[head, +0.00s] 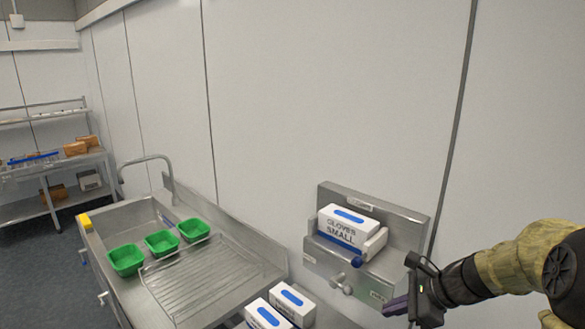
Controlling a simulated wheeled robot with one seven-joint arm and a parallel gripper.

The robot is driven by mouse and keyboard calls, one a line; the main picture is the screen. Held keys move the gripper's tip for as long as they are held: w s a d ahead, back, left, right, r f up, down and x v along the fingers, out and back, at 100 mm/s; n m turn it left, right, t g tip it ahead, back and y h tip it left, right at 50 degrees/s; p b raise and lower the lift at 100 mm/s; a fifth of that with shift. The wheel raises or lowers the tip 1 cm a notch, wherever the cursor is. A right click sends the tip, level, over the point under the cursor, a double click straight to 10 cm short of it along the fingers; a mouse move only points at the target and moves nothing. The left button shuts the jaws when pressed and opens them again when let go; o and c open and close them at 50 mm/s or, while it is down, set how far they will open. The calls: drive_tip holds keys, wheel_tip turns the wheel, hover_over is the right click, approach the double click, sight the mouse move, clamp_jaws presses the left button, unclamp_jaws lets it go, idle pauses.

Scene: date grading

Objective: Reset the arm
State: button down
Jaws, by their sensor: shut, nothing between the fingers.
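My arm reaches in from the right edge in the head view. My gripper (398,308) is at the lower right, with its fingers pointing left and low in the picture. It is shut and holds nothing. It appears just right of and below the steel wall holder (412,232) with the glove box in it. How far it is from the holder in depth I cannot tell.
A white and blue glove box (343,226) sits in the wall holder. Two similar boxes (293,303) stand at the bottom edge. Three green tubs (162,242) stand on the steel sink bench (205,273). A shelf rack (50,170) with boxes is far left.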

drive_tip(key=s+a+f+n+g+h, duration=0.1)
drive_tip(key=s+a+f+n+h, duration=0.2)
drive_tip(key=s+n, duration=0.3)
drive_tip(key=s+a+f+n+g+h, duration=0.1)
drive_tip(key=s+a+f+n+h, duration=0.3)
drive_tip(key=n, duration=1)
drive_tip(key=shift+s+f+n, duration=0.35)
drive_tip(key=shift+s+n, duration=0.05)
drive_tip(key=shift+s, duration=0.65)
drive_tip(key=c, duration=2.2)
unclamp_jaws()
